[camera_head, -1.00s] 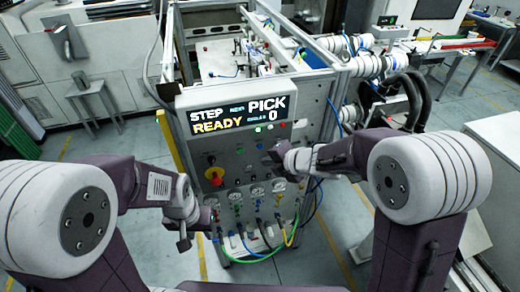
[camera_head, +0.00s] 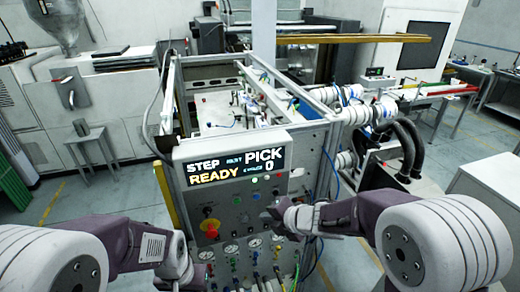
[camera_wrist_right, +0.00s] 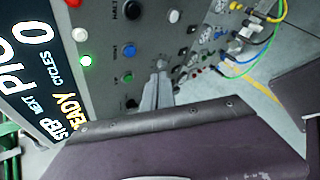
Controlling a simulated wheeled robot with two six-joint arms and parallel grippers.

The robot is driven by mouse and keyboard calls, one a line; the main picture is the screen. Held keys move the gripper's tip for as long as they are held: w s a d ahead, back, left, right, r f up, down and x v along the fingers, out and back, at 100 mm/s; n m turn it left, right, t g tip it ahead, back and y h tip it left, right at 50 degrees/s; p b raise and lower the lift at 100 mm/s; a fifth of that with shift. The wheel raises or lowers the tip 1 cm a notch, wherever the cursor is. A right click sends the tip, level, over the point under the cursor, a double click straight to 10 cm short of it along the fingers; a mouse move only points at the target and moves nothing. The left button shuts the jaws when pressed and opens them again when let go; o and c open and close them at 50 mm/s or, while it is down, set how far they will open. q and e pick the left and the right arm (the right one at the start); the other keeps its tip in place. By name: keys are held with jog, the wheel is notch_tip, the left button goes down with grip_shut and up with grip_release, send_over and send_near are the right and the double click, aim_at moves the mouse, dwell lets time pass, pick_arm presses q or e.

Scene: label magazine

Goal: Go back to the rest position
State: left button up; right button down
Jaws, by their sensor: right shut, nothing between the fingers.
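My right gripper (camera_head: 270,215) is in front of the right part of the control panel (camera_head: 222,208), below the display. In the right wrist view its fingers (camera_wrist_right: 158,90) are together with nothing between them, close to the panel face and beside a column of push buttons. I cannot tell whether the tips touch the panel. My left gripper (camera_head: 184,284) hangs at the bottom edge, left of the panel, partly cut off; its jaw opening is not clear.
The display (camera_head: 235,166) reads STEP, NEXT, PICK, READY and CYCLES 0. A red emergency button (camera_head: 210,228) sits on the panel's left. Hoses (camera_wrist_right: 240,68) hang from fittings low on the panel. Floor shows on both sides of the machine.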

jog(key=s+d+f+m+h+b, duration=0.3)
jog(key=d+f+m+h+b, duration=0.3)
jog(key=d+f+m+b, duration=0.9)
jog(key=s+d+f+m+g, duration=0.1)
jog(key=s+f+m+g, duration=0.2)
jog(key=s+m, duration=0.4)
jog(key=s+f+m+g+p, duration=0.1)
jog(key=s+f+m+g, duration=0.2)
jog(key=s+m, duration=0.4)
jog(key=shift+s+d+f, duration=0.35)
jog(key=shift+s+f, duration=0.2)
jog(key=shift+f, duration=0.2)
